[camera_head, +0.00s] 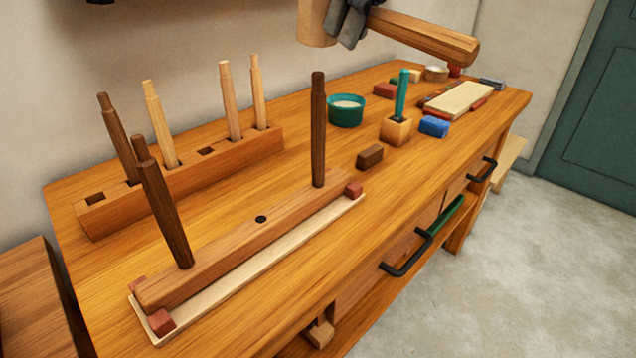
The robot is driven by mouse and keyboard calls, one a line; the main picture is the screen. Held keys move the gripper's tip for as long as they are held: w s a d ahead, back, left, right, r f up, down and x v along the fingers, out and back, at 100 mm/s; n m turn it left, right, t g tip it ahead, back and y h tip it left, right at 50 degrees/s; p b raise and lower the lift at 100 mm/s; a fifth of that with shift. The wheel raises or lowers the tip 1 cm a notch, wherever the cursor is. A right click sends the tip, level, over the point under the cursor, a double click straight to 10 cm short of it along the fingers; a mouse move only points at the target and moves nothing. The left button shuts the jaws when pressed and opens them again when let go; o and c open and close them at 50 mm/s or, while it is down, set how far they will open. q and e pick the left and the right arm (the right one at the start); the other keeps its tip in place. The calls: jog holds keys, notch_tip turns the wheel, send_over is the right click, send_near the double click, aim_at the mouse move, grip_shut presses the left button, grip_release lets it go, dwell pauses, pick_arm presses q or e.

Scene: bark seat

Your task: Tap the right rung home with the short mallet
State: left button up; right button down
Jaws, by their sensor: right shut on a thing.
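My right gripper (349,22) is shut on the short mallet (425,37), its dark fingers around it close to the wooden head (317,22). The handle points right and slightly down. The mallet is above the bench, apart from the rungs. The dark right rung (318,130) stands in the right end of the brown seat rail (235,235), below the mallet head in the picture. A second dark rung (165,205) stands near the rail's left end. An empty hole (261,219) lies between them. How deep each rung sits cannot be told. My left gripper is not seen.
The rail lies on a pale strip (280,250) between small red blocks (161,322). A rack (205,170) with several rungs stands behind. A teal bowl (346,112), brown block (370,157), teal-handled tool in a wooden block (397,131) and blue block (434,126) stand to the right.

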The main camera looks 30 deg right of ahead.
dwell(0.8)
jog(key=shift+f, duration=0.1)
notch_tip(320, 180, down, 4)
jog(key=shift+r, duration=3.85)
